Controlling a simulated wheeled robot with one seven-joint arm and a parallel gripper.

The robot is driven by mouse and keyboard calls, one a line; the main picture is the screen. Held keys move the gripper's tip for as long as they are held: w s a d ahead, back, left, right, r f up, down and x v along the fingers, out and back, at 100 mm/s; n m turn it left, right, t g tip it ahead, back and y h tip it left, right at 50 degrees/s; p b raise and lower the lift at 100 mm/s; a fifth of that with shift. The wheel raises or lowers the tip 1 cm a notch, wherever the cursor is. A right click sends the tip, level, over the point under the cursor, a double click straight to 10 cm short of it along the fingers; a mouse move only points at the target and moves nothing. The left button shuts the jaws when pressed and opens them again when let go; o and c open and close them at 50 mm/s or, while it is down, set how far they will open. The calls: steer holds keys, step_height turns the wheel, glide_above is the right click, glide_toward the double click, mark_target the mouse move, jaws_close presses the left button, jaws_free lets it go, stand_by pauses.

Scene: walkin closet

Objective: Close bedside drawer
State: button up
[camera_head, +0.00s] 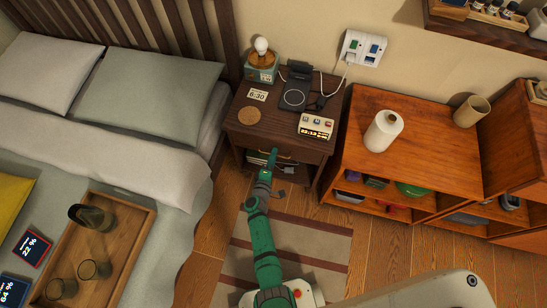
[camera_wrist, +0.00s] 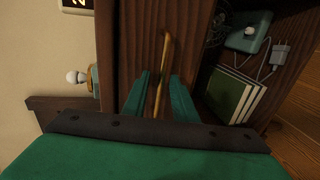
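The bedside table (camera_head: 290,108) is dark wood and stands between the bed and an orange-brown cabinet. Its drawer front (camera_head: 310,154) faces my arm. In the wrist view the drawer front (camera_wrist: 190,40) fills the upper middle, with a thin brass handle (camera_wrist: 164,50) on it. My gripper (camera_head: 272,155) is at the drawer front. In the wrist view my gripper (camera_wrist: 158,76) is open, its two green fingers on either side of the handle with gaps visible. I cannot tell whether the fingertips touch the front, or how far the drawer stands out.
An open shelf under the drawer holds green books (camera_wrist: 232,95), a teal box (camera_wrist: 248,32) and cables. A lamp (camera_head: 261,62), clock (camera_head: 316,126), coaster (camera_head: 249,115) and charger (camera_head: 294,95) stand on the table top. The bed is left, the cabinet (camera_head: 400,160) right. A striped rug (camera_head: 320,240) lies in front.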

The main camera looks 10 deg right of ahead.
steer(key=shift+a, duration=0.1)
steer(key=v, duration=1)
steer(key=shift+s+a, duration=0.2)
steer(key=shift+s, duration=0.15)
steer(key=shift+s, duration=0.1)
steer(key=s+a+r+m+g+y, duration=0.1)
steer(key=s+a+m+y, duration=0.15)
steer(key=s, duration=0.75)
steer(key=s+a+r+m+g+y, duration=0.1)
steer(key=s+a+m+y, duration=0.15)
steer(key=s, duration=0.75)
steer(key=s+a+r+m+t+y, duration=0.1)
steer(key=s+r, duration=0.4)
steer(key=r, duration=0.9)
steer(key=s+a+r+m+t+y, duration=0.1)
steer(key=s+r+m, duration=0.4)
steer(key=r, duration=0.9)
steer(key=shift+a+m+t+y, duration=0.3)
steer(key=shift+m+t, duration=0.2)
steer(key=shift+t, duration=0.4)
